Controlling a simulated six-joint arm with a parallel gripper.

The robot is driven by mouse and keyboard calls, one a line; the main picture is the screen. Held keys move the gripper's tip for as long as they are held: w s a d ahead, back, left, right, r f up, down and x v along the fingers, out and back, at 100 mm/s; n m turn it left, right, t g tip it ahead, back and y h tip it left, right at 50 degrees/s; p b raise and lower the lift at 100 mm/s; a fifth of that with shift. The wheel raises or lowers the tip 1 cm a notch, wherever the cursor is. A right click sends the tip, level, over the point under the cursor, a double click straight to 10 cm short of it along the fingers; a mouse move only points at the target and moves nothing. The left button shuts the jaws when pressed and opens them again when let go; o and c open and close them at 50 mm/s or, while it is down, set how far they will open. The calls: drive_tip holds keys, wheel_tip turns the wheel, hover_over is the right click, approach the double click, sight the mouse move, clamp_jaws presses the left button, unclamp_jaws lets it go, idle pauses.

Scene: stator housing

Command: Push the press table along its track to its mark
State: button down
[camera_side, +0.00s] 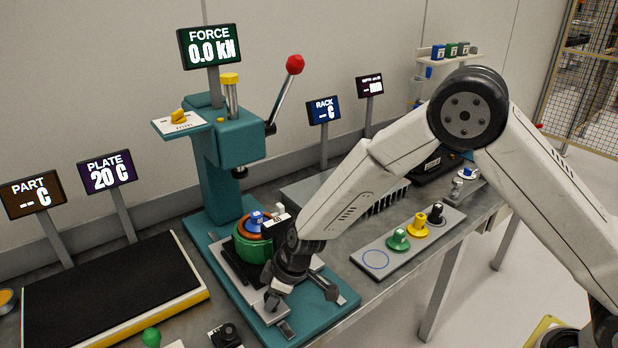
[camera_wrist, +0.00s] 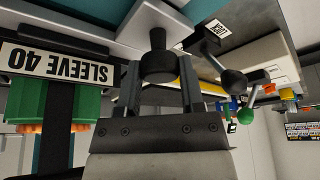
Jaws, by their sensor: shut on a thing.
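The press table (camera_side: 236,268) is a dark slide on the teal press base (camera_side: 206,243), at the front of the teal press. A green stator housing (camera_side: 252,249) with an orange ring and a blue top part stands on it, below the press ram. The housing also shows in the wrist view (camera_wrist: 87,105), with orange windings. My gripper (camera_side: 272,296) is low at the table's front. In the wrist view its jaws (camera_wrist: 160,78) are shut on a dark round knob (camera_wrist: 157,58). My wrist hides part of the table and track; I cannot make out the mark.
A dark lever knob (camera_side: 331,291) stands close right of my gripper. A panel with green, yellow and black knobs (camera_side: 417,232) is further right. A black plate with a yellow edge (camera_side: 110,290) lies left. The red-knobbed press lever (camera_side: 294,65) rises behind. The force display (camera_side: 210,47) reads 0.0 kN.

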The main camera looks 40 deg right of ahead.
drive_tip(key=shift+s+a, duration=0.15)
drive_tip(key=shift+s, duration=3.25)
drive_tip(key=shift+c, duration=1)
unclamp_jaws()
drive_tip(key=shift+r, duration=0.1)
drive_tip(key=v, duration=0.7)
drive_tip(key=shift+r, duration=0.25)
